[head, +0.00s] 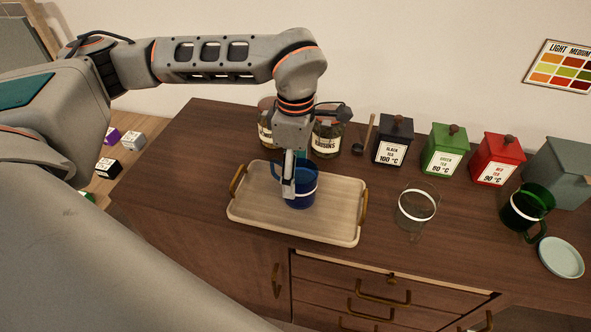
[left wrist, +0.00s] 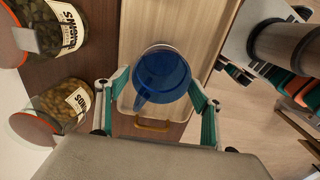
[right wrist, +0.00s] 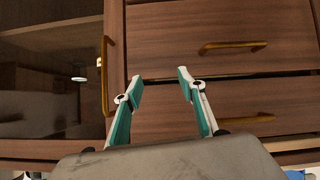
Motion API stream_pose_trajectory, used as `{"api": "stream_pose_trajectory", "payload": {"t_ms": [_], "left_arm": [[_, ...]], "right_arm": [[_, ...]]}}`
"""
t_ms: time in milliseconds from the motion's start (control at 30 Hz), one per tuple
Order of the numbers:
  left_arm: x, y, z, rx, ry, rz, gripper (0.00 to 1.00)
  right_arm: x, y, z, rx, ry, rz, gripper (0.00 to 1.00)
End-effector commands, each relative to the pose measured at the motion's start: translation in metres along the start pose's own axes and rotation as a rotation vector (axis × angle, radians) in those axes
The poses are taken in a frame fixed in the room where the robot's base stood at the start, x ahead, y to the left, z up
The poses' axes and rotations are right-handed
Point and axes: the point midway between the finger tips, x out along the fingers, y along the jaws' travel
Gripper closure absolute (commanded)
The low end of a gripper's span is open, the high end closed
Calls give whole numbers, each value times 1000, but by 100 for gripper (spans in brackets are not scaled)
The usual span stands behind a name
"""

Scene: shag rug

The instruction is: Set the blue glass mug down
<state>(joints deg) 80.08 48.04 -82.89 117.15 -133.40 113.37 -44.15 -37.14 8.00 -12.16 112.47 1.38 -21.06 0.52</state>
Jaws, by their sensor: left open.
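The blue glass mug (head: 304,190) stands upright on the wooden tray (head: 330,226), partly hidden by my left gripper (head: 290,190) in the head view. In the left wrist view the mug (left wrist: 163,75) sits between the two spread fingers of my left gripper (left wrist: 159,80), its handle toward the palm. The fingers are open, with a gap visible beside the mug. My right gripper (right wrist: 156,84) is open and empty in front of the wooden drawers; it is not visible in the head view.
A clear glass (head: 416,208) stands right of the tray. Jars (head: 327,138) stand behind the tray. The tray's right part is bare.

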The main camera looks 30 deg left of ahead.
Motion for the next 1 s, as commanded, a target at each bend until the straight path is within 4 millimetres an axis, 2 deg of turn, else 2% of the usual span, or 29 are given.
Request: {"api": "stream_pose_trajectory", "payload": {"t_ms": [167, 400, 600, 767, 1000], "left_arm": [[-28, 2, 0, 0, -2, 7, 33], [-78, 1, 0, 0, -2, 6, 33], [-108, 1, 0, -1, -1, 3, 33], [-118, 0, 0, 1, -1, 1, 33], [-120, 0, 0, 1, 0, 0, 33]], "right_arm": [[1, 0, 0, 1, 3, 0, 60], [2, -1, 3, 1, 0, 0, 60], [2, -1, 5, 1, -4, -1, 60], [2, -1, 6, 1, -5, -1, 60], [2, -1, 6, 1, -5, -1, 60]]}}
